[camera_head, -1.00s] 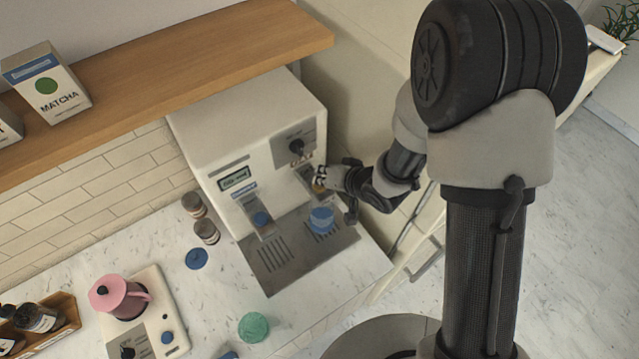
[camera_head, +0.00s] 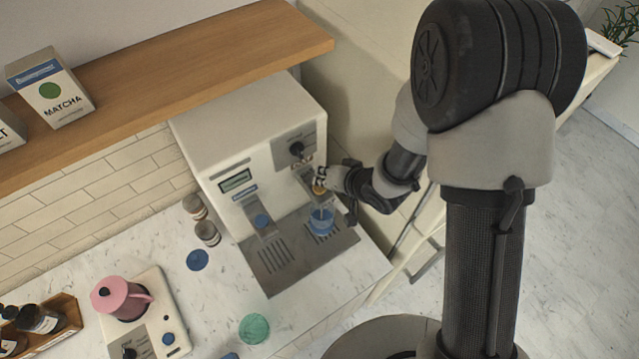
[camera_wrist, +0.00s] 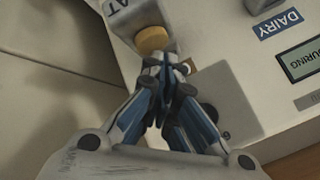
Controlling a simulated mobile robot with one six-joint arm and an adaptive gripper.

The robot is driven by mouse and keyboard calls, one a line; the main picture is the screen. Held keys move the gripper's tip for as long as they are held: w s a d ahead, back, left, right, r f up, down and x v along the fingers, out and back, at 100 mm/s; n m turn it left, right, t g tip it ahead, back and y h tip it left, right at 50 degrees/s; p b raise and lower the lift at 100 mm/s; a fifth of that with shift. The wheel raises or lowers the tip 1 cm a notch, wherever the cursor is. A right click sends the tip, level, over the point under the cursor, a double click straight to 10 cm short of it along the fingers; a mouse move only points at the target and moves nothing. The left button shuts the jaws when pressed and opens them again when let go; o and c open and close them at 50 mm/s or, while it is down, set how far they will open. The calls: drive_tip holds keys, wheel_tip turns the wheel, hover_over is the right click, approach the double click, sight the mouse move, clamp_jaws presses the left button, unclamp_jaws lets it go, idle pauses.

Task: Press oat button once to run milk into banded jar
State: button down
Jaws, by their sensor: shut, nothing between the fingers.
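The white milk machine (camera_head: 255,140) stands on the counter. Its tan oat button (camera_wrist: 152,40) sits on the right-hand spout block, by a label partly reading "AT". My gripper (camera_wrist: 165,64) is shut and empty, its fingertips right beside the oat button; I cannot tell whether they touch it. In the head view my gripper (camera_head: 328,180) reaches in from the right and covers part of that spout. The blue-banded jar (camera_head: 321,224) stands upright on the drip tray (camera_head: 290,262) under the right spout. The display (camera_wrist: 306,62) partly reads "URING".
The left spout has a blue button (camera_head: 262,221), with a "DAIRY" label (camera_wrist: 280,23) on the machine. A wooden shelf (camera_head: 200,70) overhangs behind.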

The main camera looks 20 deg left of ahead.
drive_tip(key=shift+r, duration=0.3)
wheel_tip(320, 180, up, 5)
drive_tip(key=p, duration=0.5)
drive_tip(key=shift+r, duration=0.1)
idle(0.6)
